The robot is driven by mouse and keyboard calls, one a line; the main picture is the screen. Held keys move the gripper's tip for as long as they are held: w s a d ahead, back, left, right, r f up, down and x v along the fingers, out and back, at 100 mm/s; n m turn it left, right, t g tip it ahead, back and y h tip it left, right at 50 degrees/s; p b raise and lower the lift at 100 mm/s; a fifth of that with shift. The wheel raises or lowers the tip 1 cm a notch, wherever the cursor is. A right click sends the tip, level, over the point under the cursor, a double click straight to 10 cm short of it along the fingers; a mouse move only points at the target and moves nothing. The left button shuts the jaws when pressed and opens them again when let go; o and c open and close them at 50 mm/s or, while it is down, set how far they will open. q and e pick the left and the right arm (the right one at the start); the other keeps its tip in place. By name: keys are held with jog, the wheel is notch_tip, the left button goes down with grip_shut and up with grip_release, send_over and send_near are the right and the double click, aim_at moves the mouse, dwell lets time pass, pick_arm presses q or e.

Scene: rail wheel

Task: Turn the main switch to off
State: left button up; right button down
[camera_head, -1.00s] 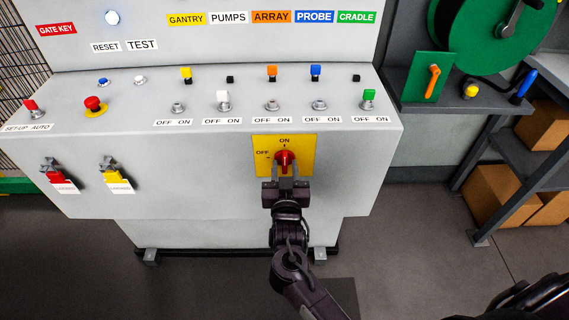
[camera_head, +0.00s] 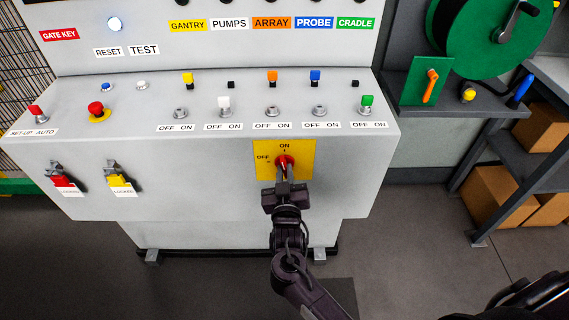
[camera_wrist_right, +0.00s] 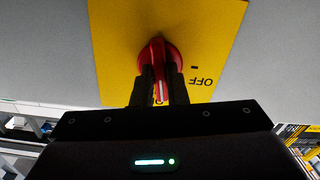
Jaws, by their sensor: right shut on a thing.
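The main switch is a red rotary knob (camera_head: 284,161) on a yellow plate (camera_head: 304,146) on the front of the grey console. The plate reads ON at the top and OFF at the left. My right gripper (camera_head: 284,172) is shut on the red knob from the front. In the right wrist view its two dark fingers (camera_wrist_right: 158,90) lie either side of the knob's grip (camera_wrist_right: 158,55), and OFF shows upside down on the yellow plate (camera_wrist_right: 115,40). The fingers hide part of the knob, so its exact angle is hard to tell. My left gripper is not in view.
The console top (camera_head: 130,130) carries several toggle switches and an emergency stop (camera_head: 96,109). A shelf with boxes (camera_head: 490,197) and a green reel (camera_head: 470,40) stand at the right.

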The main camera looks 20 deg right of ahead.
jog(key=shift+r+n+p, duration=0.1)
jog(key=shift+n+p, duration=0.55)
jog(key=shift+n, duration=0.25)
